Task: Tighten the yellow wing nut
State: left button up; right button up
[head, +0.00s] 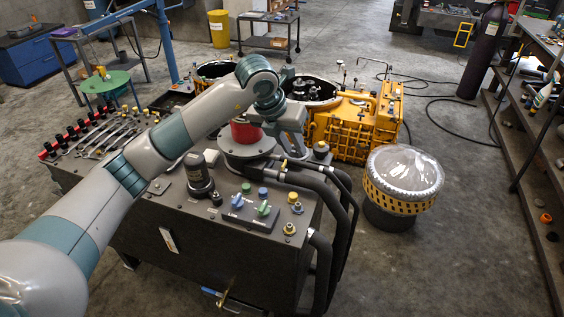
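My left arm reaches from the lower left across the bench (150,228). Its gripper (291,150) points down beside the red cylinder, above the hoses at the bench's back right. The fingers are small and partly hidden, so I cannot tell whether they are open or hold anything. I cannot make out a yellow wing nut for certain. Small yellow fittings stand on the bench's right end, one near the edge (289,229) and one farther back (292,197); both are clear of the gripper. My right gripper is not in view.
A panel with blue and green knobs (250,213) and a dark cylinder (198,175) are on the bench top. Thick black hoses (318,250) run down its right end. A yellow housing (355,130) stands behind. A plastic-covered drum (403,178) stands right, with open floor around it.

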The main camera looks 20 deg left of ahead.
pick_arm(q)
jog(key=w+a+r+n+y, duration=0.1)
jog(key=a+r+y, duration=0.1)
jog(key=a, duration=0.3)
jog(key=shift+w+a+y, duration=0.15)
jog(key=shift+a+y, duration=0.15)
jog(key=p, duration=0.7)
send_near(283, 165)
jog(key=x, duration=0.6)
jog(key=shift+f, duration=0.1)
jog(key=shift+x, duration=0.9)
jog(key=shift+c, duration=0.2)
grip_shut()
